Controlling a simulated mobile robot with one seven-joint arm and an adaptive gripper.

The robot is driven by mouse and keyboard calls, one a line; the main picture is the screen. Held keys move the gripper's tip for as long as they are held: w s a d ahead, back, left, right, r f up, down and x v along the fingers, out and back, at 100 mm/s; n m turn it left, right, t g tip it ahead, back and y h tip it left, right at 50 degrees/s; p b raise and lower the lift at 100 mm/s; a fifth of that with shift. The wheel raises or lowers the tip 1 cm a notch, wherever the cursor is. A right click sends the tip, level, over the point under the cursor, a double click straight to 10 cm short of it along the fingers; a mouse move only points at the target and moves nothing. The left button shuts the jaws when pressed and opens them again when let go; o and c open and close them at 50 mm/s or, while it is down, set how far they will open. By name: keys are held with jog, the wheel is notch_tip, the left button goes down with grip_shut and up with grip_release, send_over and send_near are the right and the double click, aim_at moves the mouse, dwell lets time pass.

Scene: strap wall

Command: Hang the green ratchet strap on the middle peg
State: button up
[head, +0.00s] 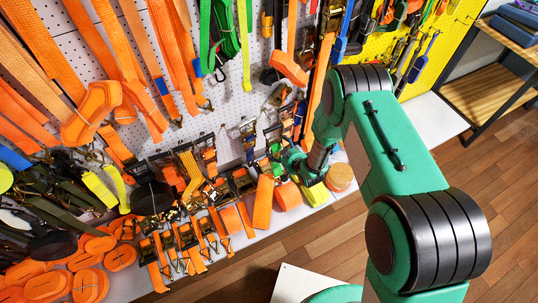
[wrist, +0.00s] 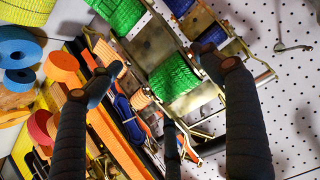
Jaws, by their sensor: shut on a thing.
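The green ratchet strap (wrist: 174,80) shows in the wrist view as a green webbing roll with a metal ratchet frame. My gripper (wrist: 160,72) has one dark finger on either side of it and is shut on it. More green webbing (wrist: 117,14) shows above, beyond the metal frame. A bare metal peg (wrist: 293,47) sticks out of the white perforated board at the right of the wrist view; I cannot tell whether it is the middle one. In the head view my wrist is low by the board, and the fingers are hard to make out among the straps.
Blue-strapped ratchets (wrist: 210,33) sit close beside the green one. Blue (wrist: 20,47) and orange rolls and yellow-orange straps crowd the left. In the head view, orange straps (head: 120,60) hang across the white pegboard (head: 140,135), and a crowded shelf lies below. Wooden floor (head: 320,240) is free in front.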

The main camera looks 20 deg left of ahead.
jog(key=shift+w+d+r, duration=0.2)
jog(key=shift+w+d, duration=0.6)
jog(key=shift+w, duration=0.15)
jog(key=shift+w+a, duration=0.25)
jog(key=shift+a, duration=0.1)
jog(key=w+a+f+b, duration=0.2)
jog(key=w+a, duration=0.4)
jog(key=shift+w+a+b, duration=0.15)
jog(key=shift+b, duration=0.2)
dwell(1.4)
dwell(0.5)
dwell(0.4)
